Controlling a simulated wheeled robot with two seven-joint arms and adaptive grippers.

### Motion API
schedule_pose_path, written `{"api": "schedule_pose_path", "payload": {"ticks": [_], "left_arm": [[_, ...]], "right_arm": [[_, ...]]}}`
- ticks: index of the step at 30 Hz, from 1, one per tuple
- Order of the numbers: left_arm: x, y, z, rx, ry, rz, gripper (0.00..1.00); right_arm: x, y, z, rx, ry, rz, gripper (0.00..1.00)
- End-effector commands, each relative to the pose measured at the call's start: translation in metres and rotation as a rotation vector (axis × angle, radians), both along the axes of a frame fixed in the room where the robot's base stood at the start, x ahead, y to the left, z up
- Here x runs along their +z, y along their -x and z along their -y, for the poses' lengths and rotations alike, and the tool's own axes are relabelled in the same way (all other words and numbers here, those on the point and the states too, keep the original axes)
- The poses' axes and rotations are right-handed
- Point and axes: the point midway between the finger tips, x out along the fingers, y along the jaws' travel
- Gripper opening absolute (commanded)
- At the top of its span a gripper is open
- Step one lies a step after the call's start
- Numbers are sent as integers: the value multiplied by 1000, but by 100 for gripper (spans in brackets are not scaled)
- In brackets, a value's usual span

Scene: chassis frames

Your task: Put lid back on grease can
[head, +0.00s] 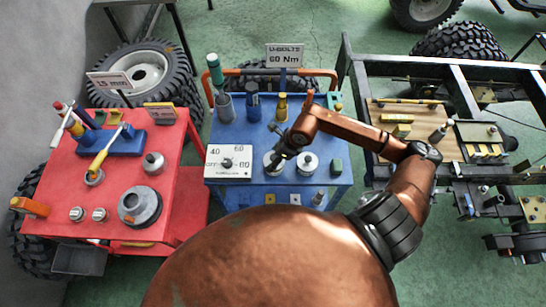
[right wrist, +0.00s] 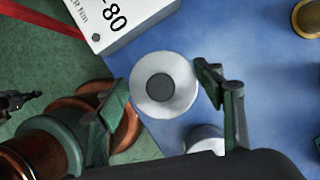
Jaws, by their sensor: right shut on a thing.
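In the head view my right gripper (head: 282,148) is over the blue cart (head: 235,135). In the right wrist view its two fingers (right wrist: 166,86) close on opposite sides of a round silver lid (right wrist: 180,104) with a dark grey knob. The lid (head: 270,167) shows partly behind the gripper in the head view. I cannot tell whether it rests on something or is raised. A similar silver piece with a dark top (head: 308,162) stands just right of it and shows partly hidden in the wrist view (right wrist: 205,134). Which piece is the grease can is unclear. My left gripper is not in view.
A white box with a dial (head: 237,150) stands left of the gripper. Bottles and cups (head: 283,106) line the cart's back. A chassis (head: 425,66) stands right.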

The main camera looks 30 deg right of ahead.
Motion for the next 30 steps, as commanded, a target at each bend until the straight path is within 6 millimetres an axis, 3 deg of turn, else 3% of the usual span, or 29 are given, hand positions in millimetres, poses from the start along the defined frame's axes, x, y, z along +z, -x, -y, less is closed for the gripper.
{"api": "schedule_pose_path", "payload": {"ticks": [29, 30], "left_arm": [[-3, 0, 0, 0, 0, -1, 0], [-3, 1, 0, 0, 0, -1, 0]], "right_arm": [[0, 0, 0, 0, -1, 1, 37], [0, 0, 0, 0, -1, 1, 63]]}}
